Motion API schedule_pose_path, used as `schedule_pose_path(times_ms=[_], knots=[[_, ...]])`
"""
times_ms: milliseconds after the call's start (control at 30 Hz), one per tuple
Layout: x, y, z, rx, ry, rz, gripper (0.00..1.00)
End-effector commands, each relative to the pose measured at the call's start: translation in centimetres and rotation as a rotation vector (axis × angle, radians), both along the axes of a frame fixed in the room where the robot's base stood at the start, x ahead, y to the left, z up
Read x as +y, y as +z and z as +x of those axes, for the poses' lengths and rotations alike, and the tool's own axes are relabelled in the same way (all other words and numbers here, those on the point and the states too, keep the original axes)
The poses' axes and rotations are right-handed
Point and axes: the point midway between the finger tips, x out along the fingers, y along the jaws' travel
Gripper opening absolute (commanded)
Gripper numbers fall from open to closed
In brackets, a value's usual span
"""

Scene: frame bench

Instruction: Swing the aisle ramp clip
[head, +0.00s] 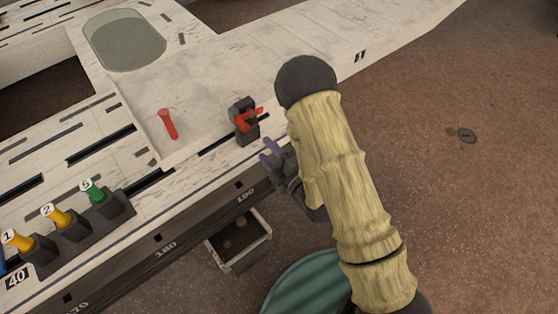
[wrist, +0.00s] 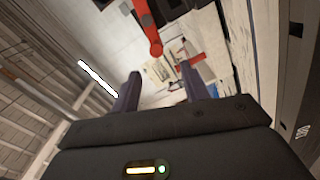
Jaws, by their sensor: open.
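A dark clip (head: 240,106) with a forked red lever (head: 250,119) stands at the edge of the pale plank structure in the head view. My gripper (head: 267,152) is open just below and right of it, apart from it in that picture. In the wrist view my open fingers (wrist: 160,88) point at a pale surface, with nothing clearly held between them. A red bar with a rounded end (wrist: 147,25) shows beyond the fingers. Smaller red and dark parts (wrist: 194,76) show near the right finger. I cannot tell which of these red parts is the clip's lever.
A red peg (head: 168,123) stands on the pale panel left of the clip. Yellow and green numbered knobs (head: 60,216) sit in dark blocks at the lower left. An open bin (head: 228,268) and a teal round container (head: 310,283) are below the bench edge. Brown floor lies right.

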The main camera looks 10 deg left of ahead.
Motion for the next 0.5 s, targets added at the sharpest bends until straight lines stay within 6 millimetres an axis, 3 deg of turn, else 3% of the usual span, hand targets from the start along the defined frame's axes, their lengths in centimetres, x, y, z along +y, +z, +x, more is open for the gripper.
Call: schedule_pose_path(times_ms=[500], knots=[[-2.2,0.2,-1.7,0.008,0.000,-0.005,0.45]])
